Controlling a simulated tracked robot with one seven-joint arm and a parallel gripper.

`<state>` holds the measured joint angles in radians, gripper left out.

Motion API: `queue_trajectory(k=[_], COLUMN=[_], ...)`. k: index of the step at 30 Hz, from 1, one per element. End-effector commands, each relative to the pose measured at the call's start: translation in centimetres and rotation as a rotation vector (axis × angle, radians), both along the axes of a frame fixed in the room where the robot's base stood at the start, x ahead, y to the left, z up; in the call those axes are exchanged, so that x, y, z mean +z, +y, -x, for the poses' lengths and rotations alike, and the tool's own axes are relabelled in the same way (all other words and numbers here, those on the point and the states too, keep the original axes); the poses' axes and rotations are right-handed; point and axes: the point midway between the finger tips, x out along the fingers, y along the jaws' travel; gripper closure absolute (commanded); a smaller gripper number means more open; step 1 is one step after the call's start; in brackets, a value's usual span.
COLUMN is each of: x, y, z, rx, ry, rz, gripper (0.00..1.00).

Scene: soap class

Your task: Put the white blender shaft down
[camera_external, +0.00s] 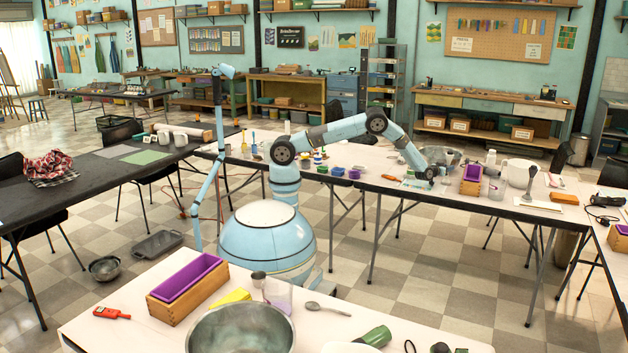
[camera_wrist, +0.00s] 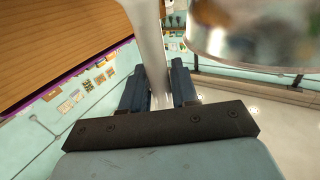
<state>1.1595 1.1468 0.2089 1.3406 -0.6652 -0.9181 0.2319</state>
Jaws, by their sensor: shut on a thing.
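The white blender shaft (camera_wrist: 151,45) stands out between the two dark fingers of my gripper (camera_wrist: 158,85) in the wrist view. The fingers are shut on it, one on each side, and its far end runs out of the top of the picture. In the external view my gripper (camera_external: 432,175) is low over the white table (camera_external: 390,187), just left of a wooden mould with a purple liner (camera_external: 471,182). The shaft cannot be clearly made out there, and I cannot tell whether it touches the table.
In the wrist view the wooden mould (camera_wrist: 60,45) is close on the left and a shiny metal bowl (camera_wrist: 255,30) close on the right.

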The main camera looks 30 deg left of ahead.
Motion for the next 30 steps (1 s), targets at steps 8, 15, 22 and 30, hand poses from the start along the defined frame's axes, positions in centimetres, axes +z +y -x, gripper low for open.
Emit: queue_trajectory(k=[8, 15, 22, 30], x=[0.0, 0.0, 0.1, 0.1], y=[0.0, 0.0, 0.8, 3.5], z=[0.0, 0.0, 1.4, 5.8], rx=[0.000, 0.000, -0.001, -0.001], ry=[0.000, 0.000, 0.002, 0.001], rz=[0.000, 0.000, -0.001, -0.002], gripper=[0.46, 0.46, 0.46, 0.46])
